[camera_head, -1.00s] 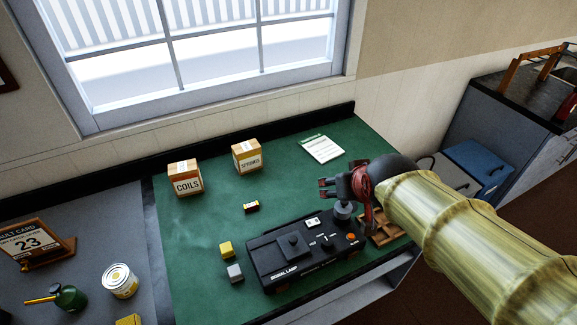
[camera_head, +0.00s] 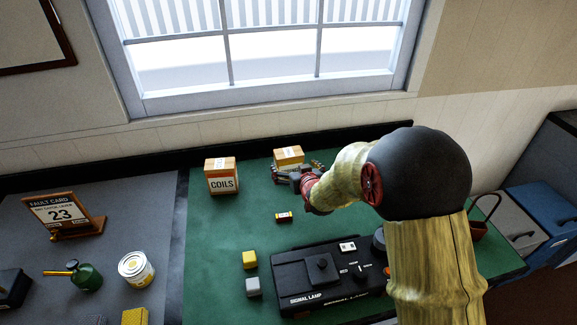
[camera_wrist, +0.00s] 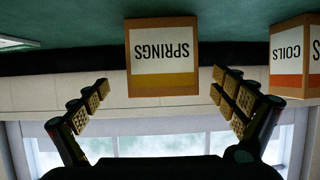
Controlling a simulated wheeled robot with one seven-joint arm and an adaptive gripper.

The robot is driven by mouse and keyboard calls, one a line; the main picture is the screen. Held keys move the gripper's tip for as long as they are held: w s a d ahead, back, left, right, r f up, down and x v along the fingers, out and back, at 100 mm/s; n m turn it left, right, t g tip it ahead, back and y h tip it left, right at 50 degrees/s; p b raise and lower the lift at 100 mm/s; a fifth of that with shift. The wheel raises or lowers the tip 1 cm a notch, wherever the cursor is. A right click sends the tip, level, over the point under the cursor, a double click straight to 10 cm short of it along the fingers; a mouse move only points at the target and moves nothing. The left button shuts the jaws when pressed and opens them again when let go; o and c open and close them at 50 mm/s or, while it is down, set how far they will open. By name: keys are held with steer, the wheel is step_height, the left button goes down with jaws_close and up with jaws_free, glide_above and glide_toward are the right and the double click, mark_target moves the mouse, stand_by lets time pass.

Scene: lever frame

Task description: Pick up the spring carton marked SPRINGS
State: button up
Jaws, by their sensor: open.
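The SPRINGS carton (camera_head: 289,155) stands on the green mat near the back edge. In the head view my gripper covers its lower front. In the wrist view the carton (camera_wrist: 163,58) appears upside down, with its white SPRINGS label and a yellow band facing me. My gripper (camera_head: 294,172) is just in front of it. In the wrist view the two fingers of my gripper (camera_wrist: 160,95) are spread wide, one on each side of the carton's image, with nothing between the pads that I can see touching them.
The COILS carton (camera_head: 221,176) stands close to the left of the SPRINGS carton. The black signal lamp box (camera_head: 330,277), a yellow cube (camera_head: 249,259) and a grey cube (camera_head: 253,286) are nearer. The wall and window rise behind.

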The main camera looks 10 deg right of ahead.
steer(key=b+x, duration=0.2)
steer(key=x, duration=0.4)
steer(key=shift+w+a+f, duration=0.1)
steer(key=shift+a+f, duration=0.1)
steer(key=shift+f, duration=0.05)
steer(key=shift+c, duration=0.8)
steer(key=c, duration=1.1)
steer(key=shift+r, duration=0.15)
steer(key=shift+c, duration=0.4)
